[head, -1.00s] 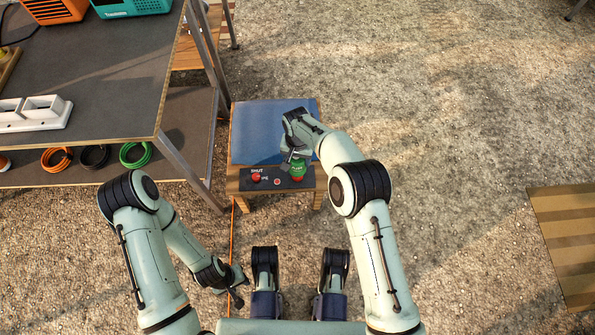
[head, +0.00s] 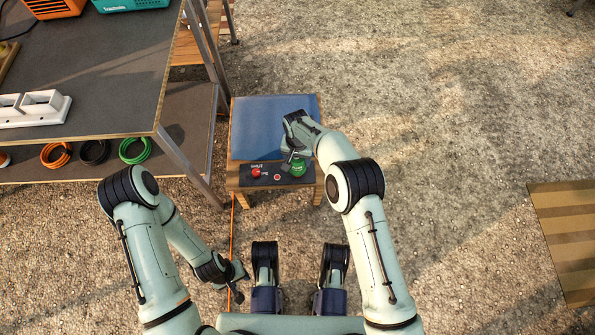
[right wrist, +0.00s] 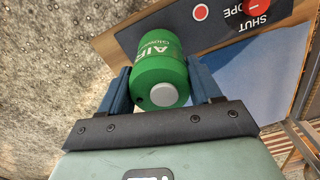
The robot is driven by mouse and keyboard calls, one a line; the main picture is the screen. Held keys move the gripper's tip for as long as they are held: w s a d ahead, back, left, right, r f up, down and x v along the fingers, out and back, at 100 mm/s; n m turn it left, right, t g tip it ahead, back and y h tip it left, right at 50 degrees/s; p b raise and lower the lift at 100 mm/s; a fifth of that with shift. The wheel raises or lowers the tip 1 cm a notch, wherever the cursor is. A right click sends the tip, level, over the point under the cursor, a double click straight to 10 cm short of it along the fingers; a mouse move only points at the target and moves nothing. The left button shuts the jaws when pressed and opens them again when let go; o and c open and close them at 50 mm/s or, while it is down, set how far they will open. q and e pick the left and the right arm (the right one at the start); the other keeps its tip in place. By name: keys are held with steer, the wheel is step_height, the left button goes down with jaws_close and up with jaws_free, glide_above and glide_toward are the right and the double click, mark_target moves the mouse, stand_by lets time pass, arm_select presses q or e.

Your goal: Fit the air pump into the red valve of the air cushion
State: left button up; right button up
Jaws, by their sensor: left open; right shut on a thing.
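The green air pump (head: 299,170) is over the right part of a dark panel at the front of the blue air cushion (head: 262,128). My right gripper (head: 296,160) is shut on the pump; in the right wrist view its blue jaws are on both sides of the pump (right wrist: 160,72). No red valve shows under the pump; that spot is hidden, and I cannot tell whether the pump is seated. A red round part (head: 256,173) and a small red disc with a pale rim (head: 277,177) show left of the pump. My left gripper (head: 238,284) is open and empty, low over the ground.
The dark panel (head: 267,182) carries the words SHUT and OPEN and lies on a low wooden stand (head: 245,187). A grey table (head: 110,70) with a lower shelf and coiled cables stands left. An orange line runs down the ground.

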steer(key=shift+f, duration=0.25)
steer(key=shift+f, duration=0.85)
steer(key=shift+f, duration=0.4)
steer(key=o, duration=1.3)
steer(key=shift+o, duration=0.2)
